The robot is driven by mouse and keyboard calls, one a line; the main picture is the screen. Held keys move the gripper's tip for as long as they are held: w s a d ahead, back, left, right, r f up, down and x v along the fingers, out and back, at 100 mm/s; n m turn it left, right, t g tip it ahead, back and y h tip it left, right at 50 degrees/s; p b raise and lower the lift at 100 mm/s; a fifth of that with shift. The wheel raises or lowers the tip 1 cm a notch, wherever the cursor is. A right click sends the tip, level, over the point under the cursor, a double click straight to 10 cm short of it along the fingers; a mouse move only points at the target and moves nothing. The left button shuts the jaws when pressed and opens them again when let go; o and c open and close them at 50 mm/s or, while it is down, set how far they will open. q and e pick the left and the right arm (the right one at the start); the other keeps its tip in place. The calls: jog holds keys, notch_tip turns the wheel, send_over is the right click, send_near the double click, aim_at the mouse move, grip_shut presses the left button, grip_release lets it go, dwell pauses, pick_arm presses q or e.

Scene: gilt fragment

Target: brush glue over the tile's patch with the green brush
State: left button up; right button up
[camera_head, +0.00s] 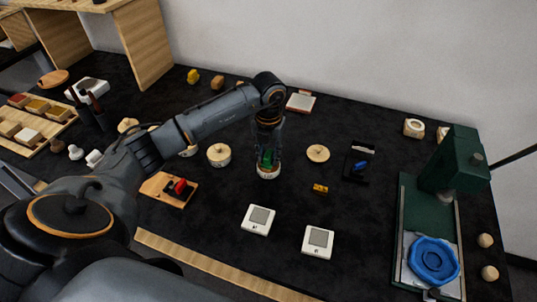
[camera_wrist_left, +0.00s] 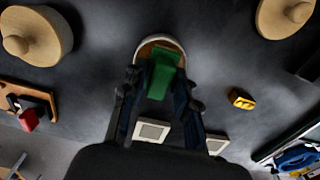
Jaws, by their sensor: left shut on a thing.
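My left gripper (camera_head: 268,148) points down over a small round pot (camera_head: 268,174) near the table's middle. It is shut on the green brush (camera_head: 266,158), whose handle also shows between the fingers in the left wrist view (camera_wrist_left: 160,76). The brush's lower end is hidden in or behind the pot. Two white square tiles with grey patches lie in front of the pot: the left tile (camera_head: 257,220) and the right tile (camera_head: 318,241). Both lie apart from the gripper. I cannot tell whether either patch bears glue. My right gripper is not in view.
A lidded wooden pot (camera_head: 219,155) and a wooden lid (camera_head: 318,153) flank the pot. A yellow block (camera_head: 320,188) lies behind the right tile. A wooden board with a red item (camera_head: 180,187) is at left; a green press (camera_head: 455,160) stands at right. The black tabletop around the tiles is clear.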

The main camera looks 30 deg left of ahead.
aim_at(269, 154)
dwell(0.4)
pick_arm(q)
jog(key=shift+r+p, duration=0.6)
jog(key=shift+r, duration=0.15)
jog(key=shift+r+p, duration=1.85)
jog(key=shift+r, duration=0.95)
jog(key=shift+f, duration=0.1)
